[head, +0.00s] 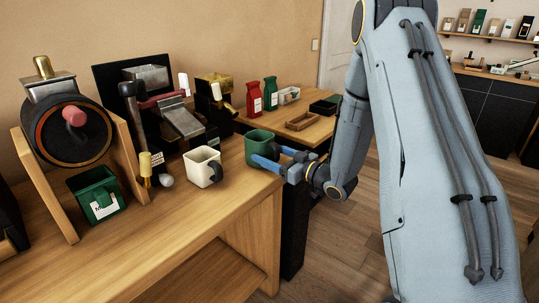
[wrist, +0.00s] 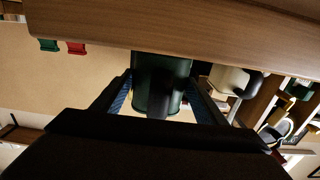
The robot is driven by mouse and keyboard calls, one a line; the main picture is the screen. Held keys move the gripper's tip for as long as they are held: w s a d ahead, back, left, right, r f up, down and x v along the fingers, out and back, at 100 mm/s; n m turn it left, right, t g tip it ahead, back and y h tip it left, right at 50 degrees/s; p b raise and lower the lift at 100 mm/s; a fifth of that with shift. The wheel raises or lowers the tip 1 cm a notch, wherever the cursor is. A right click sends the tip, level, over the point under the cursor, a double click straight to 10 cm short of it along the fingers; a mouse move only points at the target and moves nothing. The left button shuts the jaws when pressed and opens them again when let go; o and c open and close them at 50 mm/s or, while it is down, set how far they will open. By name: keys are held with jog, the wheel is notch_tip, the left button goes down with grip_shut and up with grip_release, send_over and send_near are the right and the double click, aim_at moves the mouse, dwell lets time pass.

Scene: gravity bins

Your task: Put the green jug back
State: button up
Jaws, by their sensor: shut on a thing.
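The green jug (head: 257,146) is upright at the right end of the near wooden bench, to the right of the cream jug (head: 202,166). My gripper (head: 271,158) reaches in from the right with its blue fingers on either side of the green jug and is shut on it. In the wrist view the green jug (wrist: 160,78) sits between both fingers (wrist: 160,96), with its dark handle facing the camera. I cannot tell whether the jug's base touches the bench. The cream jug also shows in the wrist view (wrist: 230,80).
A green bin (head: 96,196) sits under a drum machine (head: 66,128) at the left. Behind the jugs stands a grinder-like machine (head: 178,118). A second table holds red (head: 254,98) and green (head: 270,93) bags and a wooden tray (head: 303,121). The bench front (head: 165,235) is clear.

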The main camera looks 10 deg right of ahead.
jog(key=shift+f, duration=0.45)
jog(key=o, duration=1.6)
jog(key=shift+c, duration=0.2)
jog(key=shift+b+v, duration=0.75)
jog(key=shift+v, duration=3.2)
